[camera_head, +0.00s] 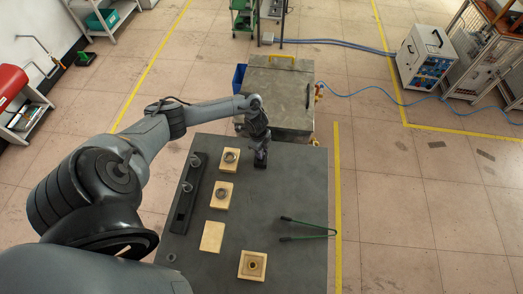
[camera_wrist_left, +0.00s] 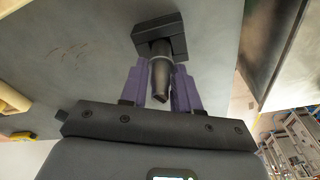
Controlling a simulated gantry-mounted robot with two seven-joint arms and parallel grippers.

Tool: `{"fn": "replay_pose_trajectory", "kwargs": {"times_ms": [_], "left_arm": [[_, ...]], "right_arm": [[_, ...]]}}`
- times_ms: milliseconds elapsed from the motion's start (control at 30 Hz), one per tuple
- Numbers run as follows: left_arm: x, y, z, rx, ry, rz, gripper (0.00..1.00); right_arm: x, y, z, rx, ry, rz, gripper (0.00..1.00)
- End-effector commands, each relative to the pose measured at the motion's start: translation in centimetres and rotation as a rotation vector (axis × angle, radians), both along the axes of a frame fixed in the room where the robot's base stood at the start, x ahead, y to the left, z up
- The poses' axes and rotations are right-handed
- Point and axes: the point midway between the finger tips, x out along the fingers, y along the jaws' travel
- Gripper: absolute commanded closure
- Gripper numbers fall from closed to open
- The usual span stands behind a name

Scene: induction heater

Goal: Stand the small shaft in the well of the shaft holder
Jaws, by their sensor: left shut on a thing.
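My left gripper (camera_head: 261,163) is over the far part of the dark table. In the left wrist view its purple fingers (camera_wrist_left: 160,88) are shut on a dark, tapered piece, which looks like the small shaft (camera_wrist_left: 159,72). A dark block (camera_wrist_left: 160,42) shows just beyond the fingertips; I cannot tell whether it is part of the held piece or separate. A pale square block with a round well (camera_head: 253,265), probably the shaft holder, sits at the near edge of the table, well away from the left gripper. My right gripper is not in view.
A long black rack (camera_head: 184,208) lies along the table's left side. Pale blocks with rings (camera_head: 229,160) (camera_head: 221,195) and a plain pale block (camera_head: 212,237) stand beside it. Green-handled tongs (camera_head: 308,229) lie at right. A grey cabinet (camera_head: 280,98) stands behind the table. The table's middle is clear.

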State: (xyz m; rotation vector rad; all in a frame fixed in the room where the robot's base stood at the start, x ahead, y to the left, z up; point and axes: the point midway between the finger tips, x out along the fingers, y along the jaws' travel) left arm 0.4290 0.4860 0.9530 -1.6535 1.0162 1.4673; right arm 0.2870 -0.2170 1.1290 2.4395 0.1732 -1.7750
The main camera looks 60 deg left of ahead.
Motion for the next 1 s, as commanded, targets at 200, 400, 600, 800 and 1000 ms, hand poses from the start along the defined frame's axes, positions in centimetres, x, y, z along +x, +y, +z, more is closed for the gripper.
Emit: {"fn": "replay_pose_trajectory", "kwargs": {"times_ms": [200, 400, 600, 800, 1000], "left_arm": [[0.1, 0.0, -0.6, 0.0, -0.001, 0.0, 1.0], [0.1, 0.0, -1.1, 0.0, -0.001, 0.0, 1.0], [0.1, 0.0, -1.6, 0.0, -0.001, 0.0, 1.0], [0.1, 0.0, -2.1, 0.0, -0.001, 0.0, 1.0], [0.1, 0.0, -2.3, 0.0, -0.001, 0.0, 0.63]], "right_arm": [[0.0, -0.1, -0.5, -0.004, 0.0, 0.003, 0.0], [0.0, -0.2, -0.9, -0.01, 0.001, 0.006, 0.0], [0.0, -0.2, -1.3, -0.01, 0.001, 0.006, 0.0], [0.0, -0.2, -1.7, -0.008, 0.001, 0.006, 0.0], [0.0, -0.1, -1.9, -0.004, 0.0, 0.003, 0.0]]}}
